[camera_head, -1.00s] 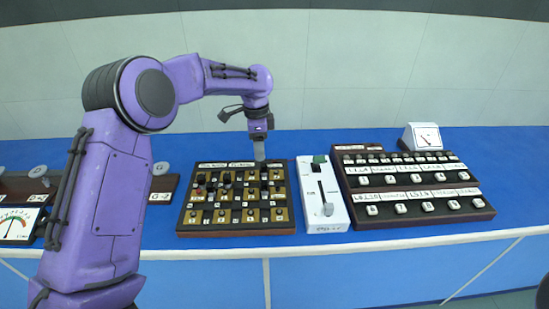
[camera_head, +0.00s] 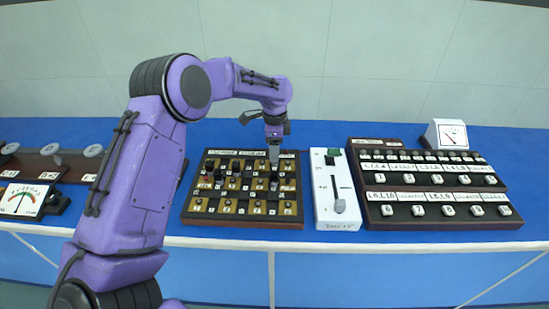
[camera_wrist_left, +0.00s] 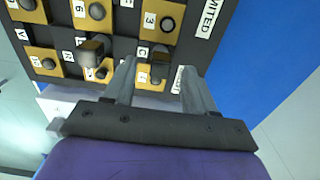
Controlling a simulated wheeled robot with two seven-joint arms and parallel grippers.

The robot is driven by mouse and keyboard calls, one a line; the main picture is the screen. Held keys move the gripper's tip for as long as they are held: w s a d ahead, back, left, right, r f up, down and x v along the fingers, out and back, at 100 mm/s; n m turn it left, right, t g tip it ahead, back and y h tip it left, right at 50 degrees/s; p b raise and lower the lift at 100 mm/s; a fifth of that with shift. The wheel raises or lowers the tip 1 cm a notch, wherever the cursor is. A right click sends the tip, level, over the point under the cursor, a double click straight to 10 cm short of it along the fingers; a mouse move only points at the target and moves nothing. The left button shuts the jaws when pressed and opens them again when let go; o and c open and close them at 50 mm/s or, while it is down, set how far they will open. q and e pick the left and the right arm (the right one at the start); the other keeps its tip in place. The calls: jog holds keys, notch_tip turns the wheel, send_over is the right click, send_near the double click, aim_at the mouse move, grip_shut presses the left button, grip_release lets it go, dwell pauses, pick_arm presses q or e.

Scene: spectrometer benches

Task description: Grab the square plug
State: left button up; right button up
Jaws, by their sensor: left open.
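The plug board (camera_head: 187,211) is a dark panel with brass-coloured squares and several dark plugs on it. My left gripper (camera_head: 274,160) points down over its upper right part. In the left wrist view the open left gripper (camera_wrist_left: 158,68) has its two fingers on either side of a dark grey plug (camera_wrist_left: 159,62) on a brass square. It looks blocky, but I cannot tell for sure that it is square or whether the fingers touch it. My right gripper is not in view.
A white slider box (camera_head: 322,203) stands just right of the board. Beyond it are a dark button panel (camera_head: 375,222) and a white meter (camera_head: 447,134). Another meter (camera_head: 22,200) lies at the far left. Blue bench top is clear behind the board.

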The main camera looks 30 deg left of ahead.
pick_arm(q)
jog(key=shift+w+f, duration=0.1)
jog(key=shift+f, duration=1.35)
grip_shut()
jog(key=shift+r, duration=0.2)
